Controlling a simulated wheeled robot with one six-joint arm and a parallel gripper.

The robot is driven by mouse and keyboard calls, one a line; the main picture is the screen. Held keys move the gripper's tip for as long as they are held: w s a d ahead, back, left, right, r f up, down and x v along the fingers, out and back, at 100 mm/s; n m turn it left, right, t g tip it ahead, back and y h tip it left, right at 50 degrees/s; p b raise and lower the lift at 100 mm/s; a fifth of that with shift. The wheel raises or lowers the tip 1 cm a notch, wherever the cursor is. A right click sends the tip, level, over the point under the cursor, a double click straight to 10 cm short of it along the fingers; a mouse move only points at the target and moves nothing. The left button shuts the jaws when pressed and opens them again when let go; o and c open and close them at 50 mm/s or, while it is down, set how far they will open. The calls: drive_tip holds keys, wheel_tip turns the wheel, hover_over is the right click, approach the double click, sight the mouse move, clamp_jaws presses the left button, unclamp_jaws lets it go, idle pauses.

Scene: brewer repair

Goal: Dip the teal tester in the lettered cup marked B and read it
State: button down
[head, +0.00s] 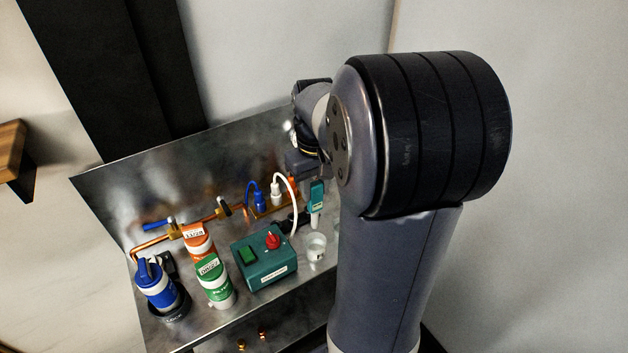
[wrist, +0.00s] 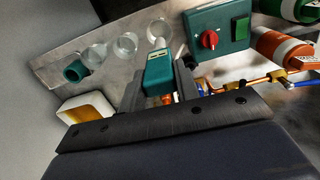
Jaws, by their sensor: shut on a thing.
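The teal tester (head: 316,196) hangs roughly upright in the head view, its pale tip just above a clear cup (head: 316,246). In the wrist view the teal tester (wrist: 158,76) sits between the two dark fingers of my gripper (wrist: 160,85), which is shut on it. Clear cups stand in a row there: one (wrist: 160,30) just beyond the tester's end, another (wrist: 125,44) and a third (wrist: 94,54) to its left. I cannot tell whether the tip is inside a cup. No letter on the cups and no reading on the tester is legible.
A teal box (head: 264,262) with a red knob and green switch stands left of the cup. Green and orange canisters (head: 209,268) and a blue-white one (head: 155,286) stand further left. In the wrist view, a teal cylinder (wrist: 75,72) and a white amber-topped block (wrist: 86,108) lie left.

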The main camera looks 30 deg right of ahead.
sight(316, 217)
drive_tip(key=shift+f+b, duration=4.05)
drive_tip(key=shift+f, duration=1.3)
drive_tip(key=shift+r, duration=0.2)
drive_tip(key=shift+r+p, duration=3.75)
drive_tip(key=shift+r, duration=0.4)
drive_tip(key=shift+f, duration=0.15)
